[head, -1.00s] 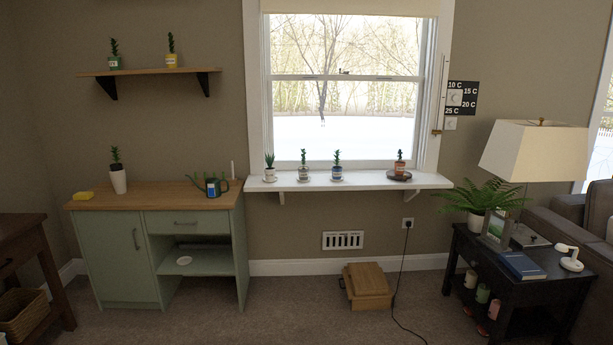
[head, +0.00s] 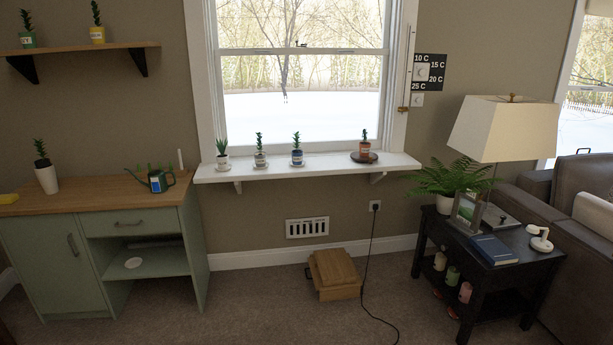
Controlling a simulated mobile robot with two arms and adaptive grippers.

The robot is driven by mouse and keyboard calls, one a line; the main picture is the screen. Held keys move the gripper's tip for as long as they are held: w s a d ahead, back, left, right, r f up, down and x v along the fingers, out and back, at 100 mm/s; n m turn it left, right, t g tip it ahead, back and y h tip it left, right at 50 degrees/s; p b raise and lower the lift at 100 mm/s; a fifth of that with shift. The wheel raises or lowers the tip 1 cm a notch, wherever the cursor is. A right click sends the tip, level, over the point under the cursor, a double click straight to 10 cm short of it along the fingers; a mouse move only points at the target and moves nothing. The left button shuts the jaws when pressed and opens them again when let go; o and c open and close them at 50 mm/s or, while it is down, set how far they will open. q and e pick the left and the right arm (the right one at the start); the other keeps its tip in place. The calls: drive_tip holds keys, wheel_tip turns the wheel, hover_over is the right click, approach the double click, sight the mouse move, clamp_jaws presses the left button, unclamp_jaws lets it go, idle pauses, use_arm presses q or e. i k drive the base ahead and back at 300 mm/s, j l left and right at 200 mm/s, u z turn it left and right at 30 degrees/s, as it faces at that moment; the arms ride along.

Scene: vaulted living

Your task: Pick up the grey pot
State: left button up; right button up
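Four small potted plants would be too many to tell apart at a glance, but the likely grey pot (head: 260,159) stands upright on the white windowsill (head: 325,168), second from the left. It is small, has a pale label and holds a thin green plant. A white pot (head: 223,162) stands to its left and a blue pot (head: 297,157) to its right. A terracotta pot (head: 364,149) stands on a dark round dish farther right. Neither of my grippers shows in the head view.
A green cabinet (head: 140,224) with a watering can (head: 158,180) stands left of the sill. A wooden step box (head: 335,275) and a cord (head: 366,270) lie on the floor below. A dark side table (head: 478,262) with a lamp (head: 505,128) stands right.

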sight(259, 157)
drive_tip(key=i, duration=1.9)
drive_tip(key=i+u, duration=0.1)
drive_tip(key=i, duration=0.65)
drive_tip(key=i+l+u, duration=0.1)
drive_tip(key=i, duration=0.65)
drive_tip(key=i+l+u, duration=0.1)
drive_tip(key=i+l, duration=0.15)
drive_tip(key=i, duration=0.45)
